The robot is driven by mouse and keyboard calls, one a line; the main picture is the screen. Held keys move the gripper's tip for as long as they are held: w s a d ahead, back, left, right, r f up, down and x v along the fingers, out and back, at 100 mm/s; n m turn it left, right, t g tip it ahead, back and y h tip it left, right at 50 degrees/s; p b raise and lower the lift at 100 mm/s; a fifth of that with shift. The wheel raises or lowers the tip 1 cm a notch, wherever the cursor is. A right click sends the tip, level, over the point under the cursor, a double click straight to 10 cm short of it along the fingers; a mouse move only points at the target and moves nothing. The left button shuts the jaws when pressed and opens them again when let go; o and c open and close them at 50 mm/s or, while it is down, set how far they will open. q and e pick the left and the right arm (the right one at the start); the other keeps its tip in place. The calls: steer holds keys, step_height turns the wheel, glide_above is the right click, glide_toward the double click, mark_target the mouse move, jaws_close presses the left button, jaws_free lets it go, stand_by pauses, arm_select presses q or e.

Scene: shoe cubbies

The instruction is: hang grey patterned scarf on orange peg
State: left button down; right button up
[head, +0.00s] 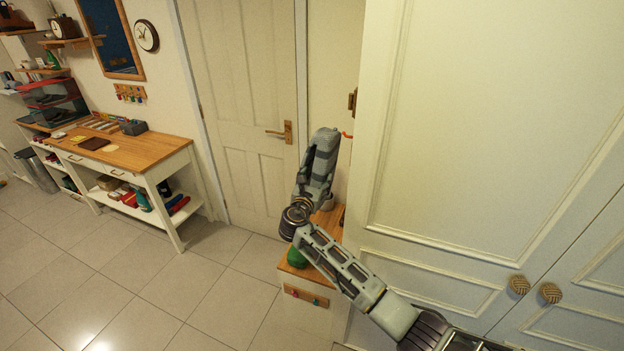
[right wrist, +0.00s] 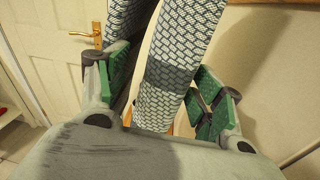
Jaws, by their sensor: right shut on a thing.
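The grey patterned scarf (right wrist: 178,60) shows in the right wrist view as long bands of white-and-grey weave. They run up out of the top of that view, between the green-padded fingers of my right gripper (right wrist: 155,90), which is shut on the scarf. In the head view my right arm reaches toward the gap between the door and the tall cabinet, and its wrist hides most of the scarf there. A small orange-red peg tip (head: 347,135) shows just right of the wrist, near the wall. My left gripper is in neither view.
The tall cream cabinet (head: 450,120) stands close on the right. A wooden-topped bench (head: 325,240) with a green item (head: 297,258) lies below my arm. The white door (head: 245,90) is behind. A sideboard (head: 135,150) stands left; the tiled floor between is clear.

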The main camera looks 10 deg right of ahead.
mark_target(325, 181)
steer(key=shift+s+d, duration=0.45)
steer(key=shift+d, duration=0.25)
steer(key=shift+s+d, duration=0.45)
steer(key=shift+d, duration=0.2)
steer(key=shift+s+d+f, duration=0.3)
steer(key=shift+d+f, duration=0.1)
steer(key=shift+f, duration=0.15)
steer(key=o, duration=1.4)
steer(key=shift+f, duration=0.1)
